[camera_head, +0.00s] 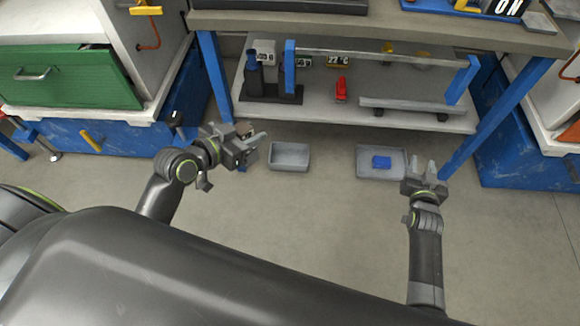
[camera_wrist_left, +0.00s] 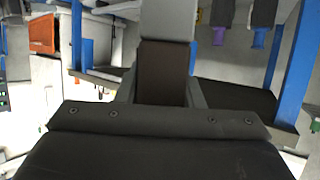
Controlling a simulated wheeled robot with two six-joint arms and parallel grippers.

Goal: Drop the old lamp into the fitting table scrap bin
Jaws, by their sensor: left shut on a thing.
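My left gripper (camera_head: 250,143) is above the floor, left of the grey bin. In the left wrist view it is shut on a block-like thing (camera_wrist_left: 166,22), light grey with a dark brown part, which I take to be the old lamp. In the head view the held thing is hard to tell from the fingers. An open grey bin (camera_head: 290,168) stands on the floor in front of the table; no label shows, and it looks empty. My right gripper (camera_head: 424,167) is open and empty, in front of a shallow grey tray.
The shallow tray (camera_head: 366,171) holds a blue block (camera_head: 381,162). The fitting table (camera_head: 400,33) has blue legs and a lower shelf (camera_head: 320,112) with several items, one of them red (camera_head: 341,90). A green drawer (camera_head: 70,78) is at the left. The floor before the bins is clear.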

